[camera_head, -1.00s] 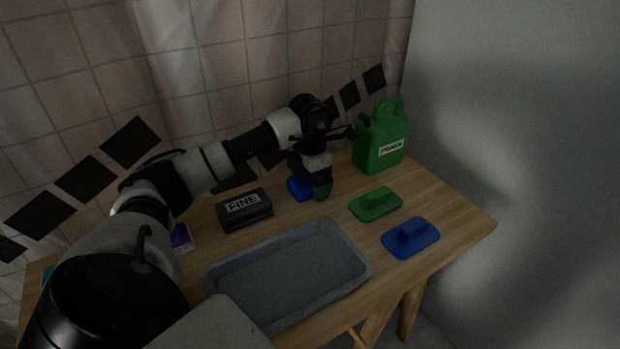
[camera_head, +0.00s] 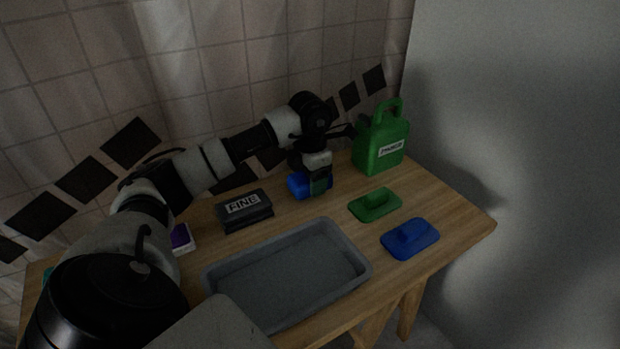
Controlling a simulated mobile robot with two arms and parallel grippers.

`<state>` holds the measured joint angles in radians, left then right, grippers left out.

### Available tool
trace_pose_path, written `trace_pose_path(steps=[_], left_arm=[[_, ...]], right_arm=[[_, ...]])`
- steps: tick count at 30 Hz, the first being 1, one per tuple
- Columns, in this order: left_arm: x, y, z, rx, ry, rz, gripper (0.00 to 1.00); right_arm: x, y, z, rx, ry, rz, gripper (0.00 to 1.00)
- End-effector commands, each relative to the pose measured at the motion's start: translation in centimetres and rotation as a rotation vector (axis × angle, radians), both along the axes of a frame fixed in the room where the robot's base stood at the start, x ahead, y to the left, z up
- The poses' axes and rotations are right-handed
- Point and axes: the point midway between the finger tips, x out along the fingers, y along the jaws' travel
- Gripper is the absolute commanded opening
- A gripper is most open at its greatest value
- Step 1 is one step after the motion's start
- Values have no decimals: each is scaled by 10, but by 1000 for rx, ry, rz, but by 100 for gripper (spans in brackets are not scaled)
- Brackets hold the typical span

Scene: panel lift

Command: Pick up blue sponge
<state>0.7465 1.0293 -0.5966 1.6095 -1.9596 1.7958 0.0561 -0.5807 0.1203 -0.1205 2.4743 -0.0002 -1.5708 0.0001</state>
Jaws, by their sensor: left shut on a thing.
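The blue sponge (camera_head: 298,184) is at the back middle of the wooden table, behind the grey tray. My left gripper (camera_head: 318,187) points down over it and is shut on it; the fingers hide part of the sponge. Blue shows on both sides of the fingers. I cannot tell whether the sponge touches the table. My right gripper is not in view.
A grey tray (camera_head: 364,268) lies at the front. A black block marked FINE (camera_head: 244,220) is left of the sponge. A green float (camera_head: 375,213), a blue float (camera_head: 411,248) and a green jug (camera_head: 381,145) stand to the right. A tiled wall is behind.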

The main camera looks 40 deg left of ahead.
Motion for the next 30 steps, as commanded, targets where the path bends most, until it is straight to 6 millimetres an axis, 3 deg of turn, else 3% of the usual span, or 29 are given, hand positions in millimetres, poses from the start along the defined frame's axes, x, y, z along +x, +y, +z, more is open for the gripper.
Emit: trace_pose_path(steps=[2, 6, 21, 30], left_arm=[[0, 0, 12, 1, -2, 0, 41], [1, 0, 36, 2, -5, 0, 41], [20, -95, 92, -1, -3, -4, 41], [24, -114, 102, 1, 0, -1, 41]], right_arm=[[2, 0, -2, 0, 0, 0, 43], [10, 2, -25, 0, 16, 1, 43], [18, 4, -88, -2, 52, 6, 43], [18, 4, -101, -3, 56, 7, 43]])
